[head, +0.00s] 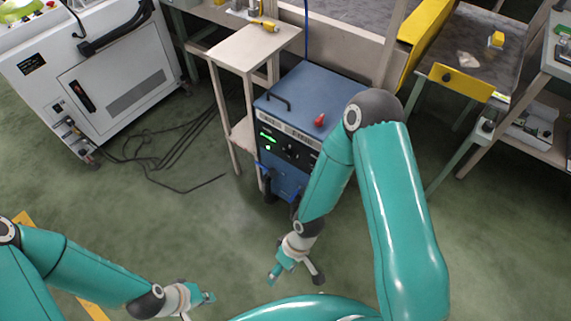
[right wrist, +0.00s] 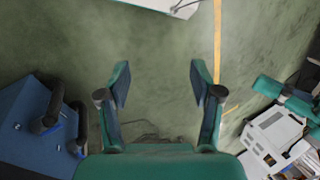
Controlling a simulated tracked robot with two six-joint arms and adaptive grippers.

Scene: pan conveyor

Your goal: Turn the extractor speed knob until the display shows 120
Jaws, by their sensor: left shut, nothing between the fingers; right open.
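The extractor is a blue box (head: 313,95) on the floor at the centre of the head view, with a red knob or button on top. Its dark front panel carries a green-lit display (head: 267,137), too small to read, and a dark round knob (head: 290,150). My right arm covers the right part of the panel. My right gripper (head: 296,274) is open and empty, in front of the extractor and apart from it. Its spread fingers also show in the right wrist view (right wrist: 159,85). My left gripper (head: 207,300) is shut and empty at the lower left, far from the panel.
A white machine (head: 105,80) stands at the left, with black cables (head: 165,150) on the floor. A wooden stand (head: 255,45) adjoins the extractor's left side. A yellow-edged table (head: 460,83) is at the right. Green floor lies open before the extractor.

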